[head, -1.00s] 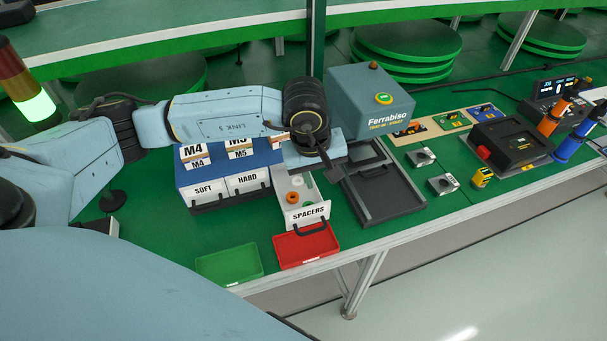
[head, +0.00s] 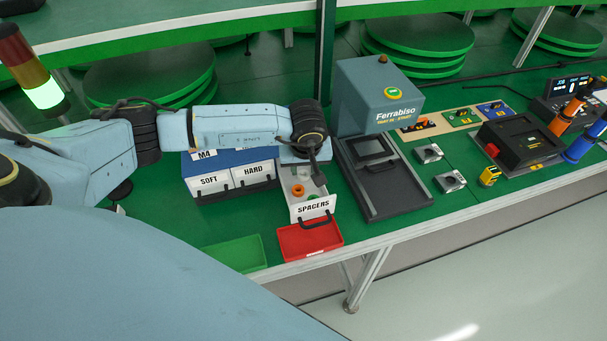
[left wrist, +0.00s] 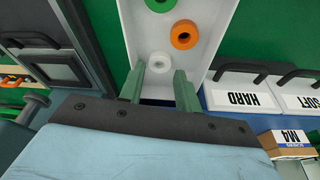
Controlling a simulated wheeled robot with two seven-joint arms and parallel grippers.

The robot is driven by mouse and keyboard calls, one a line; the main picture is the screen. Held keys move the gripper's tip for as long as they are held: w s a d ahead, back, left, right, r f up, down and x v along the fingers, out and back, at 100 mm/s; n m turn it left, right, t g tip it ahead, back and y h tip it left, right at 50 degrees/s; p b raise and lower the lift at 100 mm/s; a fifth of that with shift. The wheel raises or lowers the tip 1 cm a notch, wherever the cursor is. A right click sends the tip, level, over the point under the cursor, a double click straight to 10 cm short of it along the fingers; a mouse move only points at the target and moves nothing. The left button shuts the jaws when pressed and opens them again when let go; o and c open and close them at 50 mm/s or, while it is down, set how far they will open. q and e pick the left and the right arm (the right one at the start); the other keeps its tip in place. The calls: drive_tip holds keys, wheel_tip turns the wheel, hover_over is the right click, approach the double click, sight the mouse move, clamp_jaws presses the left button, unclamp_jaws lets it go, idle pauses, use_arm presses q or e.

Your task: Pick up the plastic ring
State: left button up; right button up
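The open white spacers drawer (head: 322,194) holds an orange ring (head: 298,190) and a green ring (head: 313,198), seen in the head view. In the left wrist view the drawer (left wrist: 138,28) shows a white ring (left wrist: 159,62), the orange ring (left wrist: 184,34) and part of the green ring (left wrist: 160,4). Which ring is plastic I cannot tell. My left gripper (left wrist: 159,85) is open over the drawer's inner end, its two fingers apart with the white ring just beyond the gap between them. In the head view the wrist hides the white ring. My right gripper is not in view.
Closed SOFT (head: 212,181) and HARD (head: 254,172) drawers are left of the open one. A red tray (head: 310,240) and green tray (head: 237,254) lie in front. The grey Ferrabiso machine (head: 380,95) and its dark base (head: 388,190) stand close on the right.

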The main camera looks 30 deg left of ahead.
use_arm(q)
drive_tip(key=shift+x, duration=1.3)
drive_tip(key=c, duration=0.6)
